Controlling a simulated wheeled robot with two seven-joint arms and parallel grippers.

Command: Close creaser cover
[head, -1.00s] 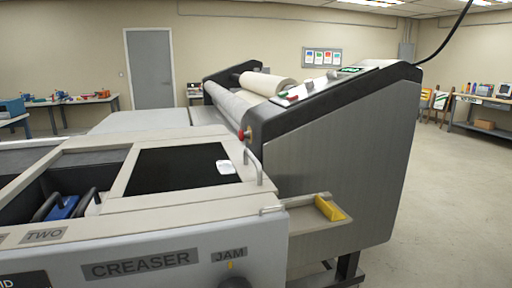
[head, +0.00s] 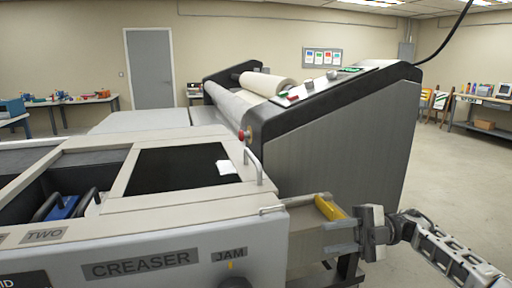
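The creaser (head: 190,245) is a pale machine in the foreground, labelled CREASER and JAM. On its top a beige frame (head: 120,172) surrounds a dark rectangle (head: 165,172) with a white scrap (head: 227,167) on it. I cannot tell whether the dark area is a cover window or an opening. A chrome handle (head: 258,168) stands at the frame's right edge. My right gripper (head: 330,237) is open and empty, its fingers pointing left, right of the creaser and below the handle, near a yellow block (head: 328,208). My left gripper is not in view.
A big grey laminator (head: 335,155) with a white roll (head: 266,84) stands behind and right of the creaser. An open bay (head: 75,180) left of the frame holds a blue part (head: 62,208). The floor (head: 455,185) at right is mostly clear.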

